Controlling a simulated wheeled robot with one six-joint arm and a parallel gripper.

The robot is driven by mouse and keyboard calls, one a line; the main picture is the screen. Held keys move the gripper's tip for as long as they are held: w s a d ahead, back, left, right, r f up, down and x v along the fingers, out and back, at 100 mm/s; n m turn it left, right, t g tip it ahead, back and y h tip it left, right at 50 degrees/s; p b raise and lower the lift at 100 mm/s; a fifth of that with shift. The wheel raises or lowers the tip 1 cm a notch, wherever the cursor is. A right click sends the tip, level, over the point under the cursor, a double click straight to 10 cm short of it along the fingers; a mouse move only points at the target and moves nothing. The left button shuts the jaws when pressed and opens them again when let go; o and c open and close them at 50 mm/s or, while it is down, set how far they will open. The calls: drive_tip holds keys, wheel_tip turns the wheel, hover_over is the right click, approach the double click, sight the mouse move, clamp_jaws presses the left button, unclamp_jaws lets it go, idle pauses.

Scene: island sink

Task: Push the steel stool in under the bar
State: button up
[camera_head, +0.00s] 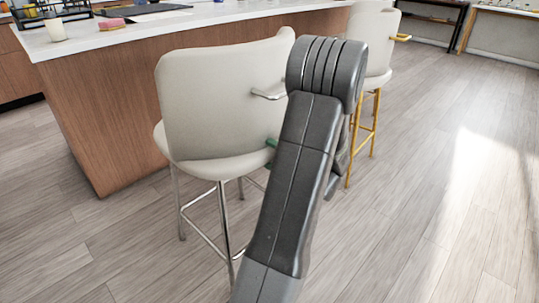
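The steel stool (215,105) has a cream seat and back, shiny steel legs and a steel bar handle (268,95) on its back. It stands upright at the near side of the bar (110,120), which has a white top and wood-brown panels. The back of the stool faces me. My arm rises in front of the stool's right side and hides part of it. My gripper is mostly hidden behind my arm. A small green piece (271,143), apparently a fingertip, shows beside the seat's right edge; I cannot tell whether it touches.
A second cream stool (376,50) with gold legs and a gold handle stands to the right, farther back. A candle (55,28), a pink sponge (111,24) and a black rack lie on the bar top. The wood floor (430,200) at the right is clear.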

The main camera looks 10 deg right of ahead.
clamp_jaws()
drive_tip(key=shift+f, duration=0.1)
drive_tip(key=shift+f+b, duration=0.3)
